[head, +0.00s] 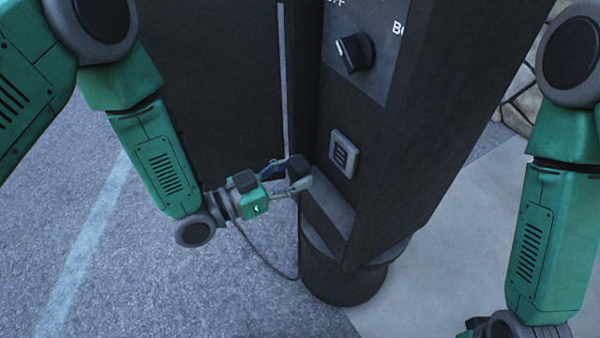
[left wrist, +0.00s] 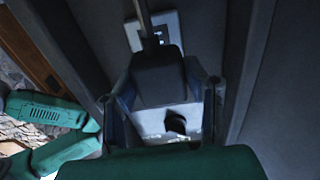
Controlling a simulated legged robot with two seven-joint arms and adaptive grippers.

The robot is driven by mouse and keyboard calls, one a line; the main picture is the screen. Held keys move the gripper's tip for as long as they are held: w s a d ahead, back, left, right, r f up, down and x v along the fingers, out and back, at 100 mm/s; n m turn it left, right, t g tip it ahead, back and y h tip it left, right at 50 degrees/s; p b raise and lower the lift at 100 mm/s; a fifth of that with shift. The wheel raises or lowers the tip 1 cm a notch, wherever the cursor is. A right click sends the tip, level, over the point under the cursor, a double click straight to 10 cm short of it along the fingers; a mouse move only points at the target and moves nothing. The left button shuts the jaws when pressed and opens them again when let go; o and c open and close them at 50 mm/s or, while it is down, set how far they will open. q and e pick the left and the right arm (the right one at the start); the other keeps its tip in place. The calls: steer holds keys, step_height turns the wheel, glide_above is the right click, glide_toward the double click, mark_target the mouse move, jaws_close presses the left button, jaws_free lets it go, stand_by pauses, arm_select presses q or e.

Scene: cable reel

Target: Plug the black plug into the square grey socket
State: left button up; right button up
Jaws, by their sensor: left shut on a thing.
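My left gripper (head: 297,175) is shut on the black plug (head: 296,165), just left of the dark post. The plug also shows between the two fingers in the left wrist view (left wrist: 158,78). A cable (head: 262,256) hangs below the gripper and curves toward the post's base. The square grey socket (head: 344,153) is on the post's face, a short way right of the plug; the two look apart. In the left wrist view the socket plate (left wrist: 170,28) shows behind the plug, partly covered by it.
The dark post (head: 420,140) carries a rotary knob (head: 354,52) above the socket. Paved ground lies to the left, and a lighter slab (head: 450,260) to the right.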

mark_target(341, 157)
arm_select(q)
steer(key=shift+a, duration=0.1)
steer(key=shift+w, duration=0.1)
steer(key=b+x, duration=0.1)
steer(key=x, duration=0.5)
steer(key=shift+b, duration=0.35)
steer(key=shift+d, duration=0.85)
steer(key=shift+a, duration=0.55)
arm_select(e)
steer(key=shift+f, duration=0.75)
